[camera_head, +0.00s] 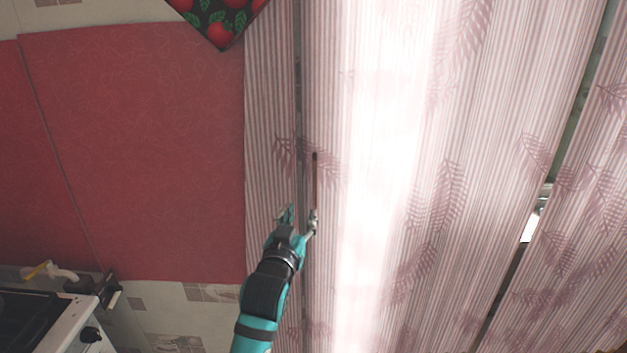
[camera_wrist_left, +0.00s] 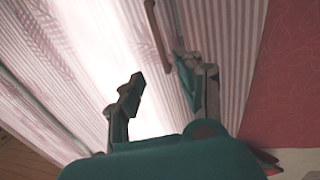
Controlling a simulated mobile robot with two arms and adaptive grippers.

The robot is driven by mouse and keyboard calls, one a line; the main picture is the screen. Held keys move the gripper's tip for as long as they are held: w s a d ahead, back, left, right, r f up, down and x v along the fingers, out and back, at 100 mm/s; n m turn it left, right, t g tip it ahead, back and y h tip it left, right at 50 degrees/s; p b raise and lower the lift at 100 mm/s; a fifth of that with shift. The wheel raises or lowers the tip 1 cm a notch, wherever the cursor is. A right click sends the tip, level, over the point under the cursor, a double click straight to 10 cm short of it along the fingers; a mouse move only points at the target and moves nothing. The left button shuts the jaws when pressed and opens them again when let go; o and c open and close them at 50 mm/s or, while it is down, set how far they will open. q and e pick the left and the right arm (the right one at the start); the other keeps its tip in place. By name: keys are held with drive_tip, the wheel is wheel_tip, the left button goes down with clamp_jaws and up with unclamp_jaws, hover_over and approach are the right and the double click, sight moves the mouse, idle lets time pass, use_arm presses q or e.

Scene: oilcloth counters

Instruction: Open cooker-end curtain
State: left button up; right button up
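The cooker-end curtain (camera_head: 270,120) is pale pink with thin stripes and dark pink leaf prints. It hangs closed beside a wide panel (camera_head: 475,130) of the same cloth, with a narrow dark slit between them. A thin brown rod (camera_head: 315,175) hangs in front of the cloth near this slit. It also shows in the left wrist view (camera_wrist_left: 155,30). My left gripper (camera_head: 299,216) is open in front of the curtain, just below the rod. In the left wrist view, the rod's lower end appears between the spread fingertips (camera_wrist_left: 160,82); contact cannot be told. My right gripper is out of view.
A red wall panel (camera_head: 140,150) is left of the curtain. A white cooker (camera_head: 75,320) with a black knob stands at the lower left. A dark cloth with red fruit (camera_head: 220,20) hangs at the top. Bright light comes through the curtain.

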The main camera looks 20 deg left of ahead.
sight(314, 185)
use_arm(q)
drive_tip(key=w+p, duration=0.1)
drive_tip(key=w, duration=0.4)
drive_tip(key=w+a, duration=0.1)
drive_tip(key=w, duration=0.4)
drive_tip(key=w+p, duration=0.1)
drive_tip(key=w, duration=0.4)
drive_tip(key=shift+w+a+p, duration=0.15)
drive_tip(key=shift+a+p, duration=0.05)
drive_tip(key=shift+p, duration=0.1)
clamp_jaws()
drive_tip(key=shift+f, duration=0.1)
drive_tip(key=shift+w+f, duration=0.1)
